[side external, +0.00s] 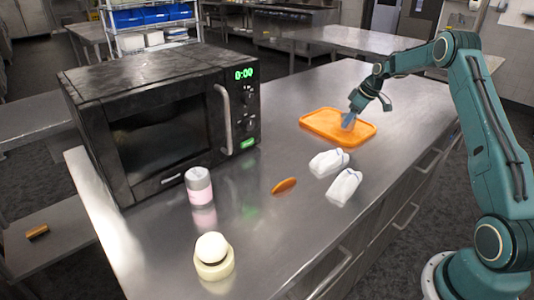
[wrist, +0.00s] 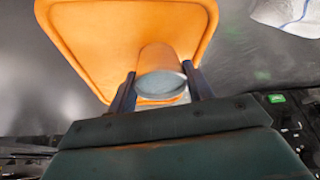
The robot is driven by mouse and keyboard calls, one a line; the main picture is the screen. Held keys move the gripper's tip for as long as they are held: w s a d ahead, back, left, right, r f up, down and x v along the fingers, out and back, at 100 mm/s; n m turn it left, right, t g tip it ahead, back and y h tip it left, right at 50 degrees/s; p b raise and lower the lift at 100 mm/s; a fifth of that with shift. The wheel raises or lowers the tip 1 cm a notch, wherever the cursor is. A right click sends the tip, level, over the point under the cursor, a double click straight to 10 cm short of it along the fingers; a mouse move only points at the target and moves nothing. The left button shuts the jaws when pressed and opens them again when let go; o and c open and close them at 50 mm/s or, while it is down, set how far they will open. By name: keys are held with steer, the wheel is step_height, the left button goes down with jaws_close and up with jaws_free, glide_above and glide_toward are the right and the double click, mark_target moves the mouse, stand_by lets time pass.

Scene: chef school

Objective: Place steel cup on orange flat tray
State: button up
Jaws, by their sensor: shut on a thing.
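The steel cup (wrist: 160,74) is between the two fingers of my gripper (wrist: 160,85) in the wrist view, its round end facing the camera. In the side view my gripper (side external: 352,108) points down at the orange flat tray (side external: 318,130), and the cup (side external: 348,121) shows as a small grey shape at the fingertips, over the tray's right part. The tray also fills the upper middle of the wrist view (wrist: 80,25). I cannot tell whether the cup's lower end touches the tray.
Two white wrapped items (side external: 328,163) lie in front of the tray, with an orange-brown oblong item (side external: 284,186) nearby. A pink and grey can (side external: 199,187) and a cream round object (side external: 213,257) stand nearer the camera. A black microwave (side external: 160,115) occupies the left. The metal counter (side external: 300,245) is otherwise clear.

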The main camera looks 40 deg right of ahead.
steer(key=shift+f, duration=0.75)
steer(key=shift+f, duration=0.15)
steer(key=o, duration=1)
steer(key=v, duration=1.2)
steer(key=shift+s, duration=0.1)
